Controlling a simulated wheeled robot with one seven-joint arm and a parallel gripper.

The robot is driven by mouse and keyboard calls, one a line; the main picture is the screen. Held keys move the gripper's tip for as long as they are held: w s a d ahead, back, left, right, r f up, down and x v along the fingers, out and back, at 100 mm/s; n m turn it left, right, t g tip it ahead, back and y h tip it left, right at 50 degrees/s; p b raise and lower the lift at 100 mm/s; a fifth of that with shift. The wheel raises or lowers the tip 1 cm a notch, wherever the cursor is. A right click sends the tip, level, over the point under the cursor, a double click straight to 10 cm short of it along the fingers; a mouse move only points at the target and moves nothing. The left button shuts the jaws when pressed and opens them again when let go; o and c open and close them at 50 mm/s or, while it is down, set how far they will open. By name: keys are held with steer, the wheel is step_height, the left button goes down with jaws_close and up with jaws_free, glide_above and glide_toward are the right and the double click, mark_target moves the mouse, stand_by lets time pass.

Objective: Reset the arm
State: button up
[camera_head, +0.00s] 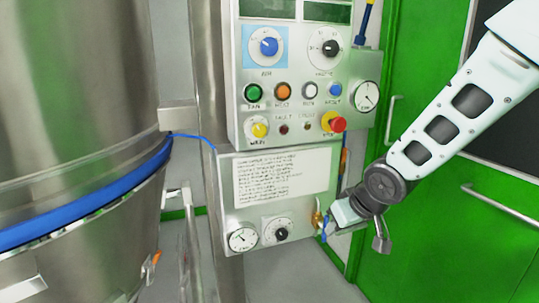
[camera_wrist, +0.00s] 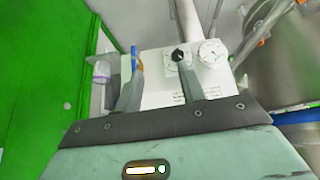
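My arm reaches in from the upper right in the head view. My gripper (camera_head: 328,226) is at the lower right edge of the lower control box (camera_head: 275,192), beside a small brass and blue fitting (camera_head: 318,218). In the wrist view my gripper (camera_wrist: 158,66) has its two fingers spread apart, with the pale box face showing between them and nothing held. The blue and orange fitting (camera_wrist: 134,58) shows near the left finger's tip. I cannot tell whether the finger touches it.
The upper control panel (camera_head: 290,70) carries knobs, coloured buttons, a red stop button (camera_head: 333,122) and a gauge (camera_head: 366,96). A large steel vessel (camera_head: 75,90) with a blue band stands at left. Green doors (camera_head: 430,225) with handles are at right, behind my arm.

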steer(key=s+a+r+n+g+p, duration=0.1)
steer(key=s+r+g+p, duration=0.1)
steer(key=s, duration=0.7)
steer(key=s+a+r+n+g+h+p, duration=0.1)
steer(key=s+r, duration=0.3)
steer(key=s, duration=0.6)
steer(key=s+a+r+n+g+p, duration=0.1)
steer(key=s+r+g+p, duration=0.2)
steer(key=s, duration=0.7)
steer(key=shift+a+r, duration=0.15)
steer(key=shift+r, duration=0.35)
